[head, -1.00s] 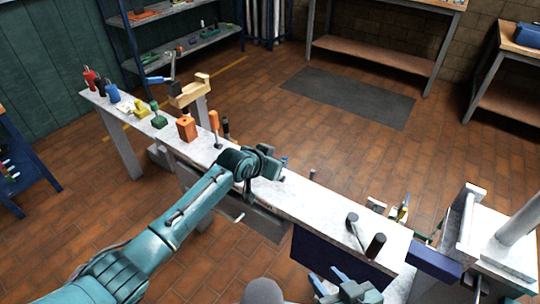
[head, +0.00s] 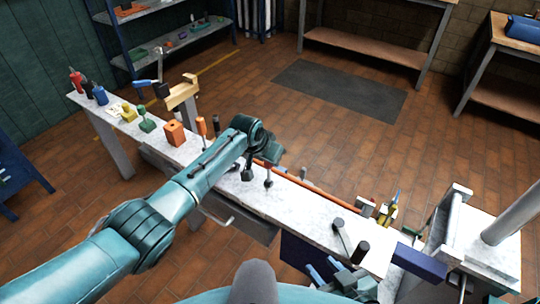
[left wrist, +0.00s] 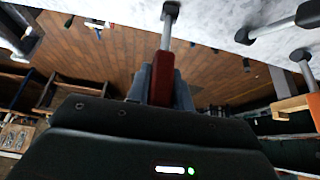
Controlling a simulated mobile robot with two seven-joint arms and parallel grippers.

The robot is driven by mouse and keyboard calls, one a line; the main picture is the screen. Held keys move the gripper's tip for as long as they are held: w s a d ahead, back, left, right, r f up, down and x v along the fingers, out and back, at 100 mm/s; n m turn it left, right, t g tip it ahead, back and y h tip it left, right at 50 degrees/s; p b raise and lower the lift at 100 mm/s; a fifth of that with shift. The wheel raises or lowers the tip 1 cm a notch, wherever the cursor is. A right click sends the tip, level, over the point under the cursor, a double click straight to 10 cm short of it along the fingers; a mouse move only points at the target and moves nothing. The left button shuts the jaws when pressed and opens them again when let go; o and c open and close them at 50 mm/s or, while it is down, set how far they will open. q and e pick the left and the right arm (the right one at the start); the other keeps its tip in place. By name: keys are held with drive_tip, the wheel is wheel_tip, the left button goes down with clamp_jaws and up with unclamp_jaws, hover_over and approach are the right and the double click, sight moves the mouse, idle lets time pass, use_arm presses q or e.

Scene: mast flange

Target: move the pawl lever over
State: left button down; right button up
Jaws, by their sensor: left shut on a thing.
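A lever with a red handle (left wrist: 161,80) and a thin metal stem stands on the long grey bench (head: 305,205). I take it for the pawl lever, though no label shows. My left gripper (left wrist: 160,92) is shut around the red handle in the left wrist view. In the head view the red handle (head: 268,165) shows just below my left gripper (head: 272,152), whose fingertips are mostly hidden. My right gripper (head: 324,270) is low in the head view with its two blue fingers apart and nothing seen between them.
A long orange bar (head: 310,188) runs along the bench's far edge. Orange-handled (head: 201,126) and dark-handled levers stand left of my left gripper. A black-knobbed lever (head: 341,236) is near my right gripper. An orange block (head: 174,133) and bottles stand farther left. Open floor lies behind.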

use_arm(q)
drive_tip(key=c, duration=1.2)
unclamp_jaws()
drive_tip(key=shift+c, duration=0.2)
use_arm(e)
drive_tip(key=shift+w, duration=0.1)
use_arm(q)
drive_tip(key=shift+r, duration=0.25)
drive_tip(key=p+v, duration=0.2)
drive_tip(key=v, duration=1)
drive_tip(key=shift+s+r+p, duration=0.2)
drive_tip(key=shift+s+p, duration=0.1)
use_arm(e)
drive_tip(key=shift+d+r, duration=0.25)
drive_tip(key=shift+d, duration=0.15)
use_arm(q)
drive_tip(key=shift+a+f, duration=0.1)
drive_tip(key=shift+a, duration=0.05)
use_arm(e)
drive_tip(key=shift+r, duration=0.1)
